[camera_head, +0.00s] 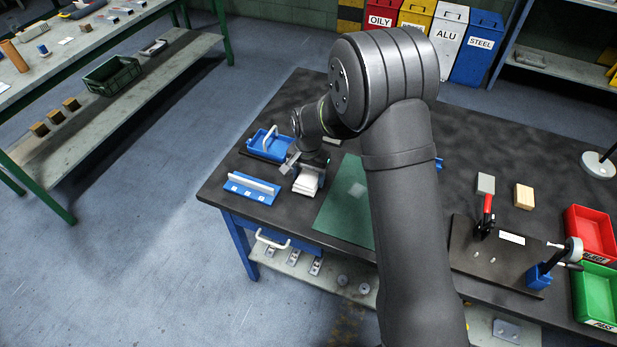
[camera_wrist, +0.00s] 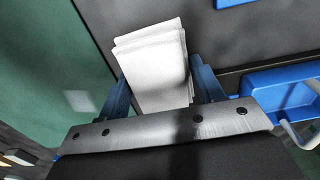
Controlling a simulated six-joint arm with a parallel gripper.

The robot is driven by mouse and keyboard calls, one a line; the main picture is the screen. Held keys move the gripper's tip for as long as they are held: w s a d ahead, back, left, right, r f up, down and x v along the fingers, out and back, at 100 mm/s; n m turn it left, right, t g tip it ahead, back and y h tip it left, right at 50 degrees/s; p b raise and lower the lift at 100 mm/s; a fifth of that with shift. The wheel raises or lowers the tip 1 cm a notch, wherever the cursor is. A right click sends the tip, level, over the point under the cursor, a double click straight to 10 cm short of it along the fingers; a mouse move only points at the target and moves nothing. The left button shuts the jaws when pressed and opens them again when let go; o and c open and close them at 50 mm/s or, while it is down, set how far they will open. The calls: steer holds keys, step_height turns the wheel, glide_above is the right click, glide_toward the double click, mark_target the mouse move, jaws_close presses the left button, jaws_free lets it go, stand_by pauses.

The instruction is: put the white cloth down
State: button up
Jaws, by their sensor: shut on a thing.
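The white cloth (camera_head: 307,182) is a folded, layered pad near the left end of the dark table (camera_head: 400,110). In the wrist view the cloth (camera_wrist: 153,65) lies between the two blue fingers of my gripper (camera_wrist: 160,78), which is shut on it. In the head view my gripper (camera_head: 306,165) is just behind the cloth, partly hidden by my arm. I cannot tell whether the cloth's underside touches the table.
A blue holder with a white bar (camera_head: 250,188) is close left of the cloth. A blue tray with a white handle (camera_head: 268,145) stands behind left. A green mat (camera_head: 335,215) lies to the right. A clamp fixture (camera_head: 488,235) and red bin (camera_head: 590,232) stand farther right.

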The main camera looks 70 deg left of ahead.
mark_target(308, 176)
steer(key=shift+f, duration=0.5)
steer(key=shift+f, duration=0.1)
steer(key=shift+d+f, duration=0.15)
steer(key=shift+f, duration=0.25)
steer(key=o, duration=1)
steer(key=shift+f, duration=0.15)
steer(key=shift+d, duration=0.1)
steer(key=shift+w, duration=0.1)
steer(key=r, duration=1.3)
steer(key=shift+a+r, duration=0.2)
